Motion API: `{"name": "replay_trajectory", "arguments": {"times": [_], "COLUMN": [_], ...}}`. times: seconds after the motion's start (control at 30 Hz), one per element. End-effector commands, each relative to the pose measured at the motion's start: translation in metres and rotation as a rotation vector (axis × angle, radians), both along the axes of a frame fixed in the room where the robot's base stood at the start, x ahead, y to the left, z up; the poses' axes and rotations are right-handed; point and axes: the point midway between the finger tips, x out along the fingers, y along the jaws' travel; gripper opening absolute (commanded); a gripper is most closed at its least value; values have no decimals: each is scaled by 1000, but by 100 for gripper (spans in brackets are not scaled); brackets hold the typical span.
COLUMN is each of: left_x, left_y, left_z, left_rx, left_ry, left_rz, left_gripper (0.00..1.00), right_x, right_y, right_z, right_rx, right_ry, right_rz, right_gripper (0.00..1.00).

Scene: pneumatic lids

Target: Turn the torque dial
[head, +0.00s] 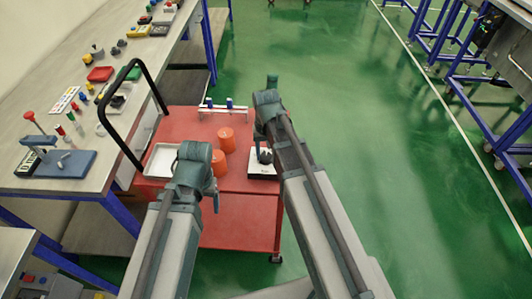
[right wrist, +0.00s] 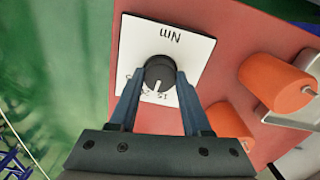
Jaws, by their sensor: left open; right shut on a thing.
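The torque dial is a black round knob (right wrist: 159,69) on a white square plate (right wrist: 185,50) marked "Nm", in the right wrist view. A white pointer line on the knob faces my gripper's palm, near partly hidden printed numbers. My right gripper (right wrist: 160,82) has one finger on each side of the knob and is shut on it. In the head view the white plate (head: 262,174) lies at the right edge of the red cart, with the knob mostly hidden by my gripper. My left gripper (head: 216,197) is open, over the cart's left-middle part; its fingertips are hard to see.
The red cart (head: 240,212) carries two orange cylinders (head: 226,140), a white tray (head: 162,160) and a white rack with blue pieces (head: 230,110). A black handle (head: 150,77) rises at its left. A cluttered workbench (head: 40,105) stands left; green floor is free at right.

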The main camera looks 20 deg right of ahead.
Motion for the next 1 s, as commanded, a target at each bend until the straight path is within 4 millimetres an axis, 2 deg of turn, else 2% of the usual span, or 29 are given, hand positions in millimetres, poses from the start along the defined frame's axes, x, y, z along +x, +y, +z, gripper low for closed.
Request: {"name": "replay_trajectory", "arguments": {"times": [0.4,1.0], "left_x": [0,0], "left_y": [0,0], "left_z": [0,0], "left_rx": [0,0], "left_ry": [0,0], "left_rz": [0,0], "left_gripper": [78,78], "right_x": [0,0], "right_y": [0,0], "right_z": [0,0], "right_rx": [0,0], "right_ry": [0,0], "right_rz": [-204,-243], "right_gripper": [0,0]}}
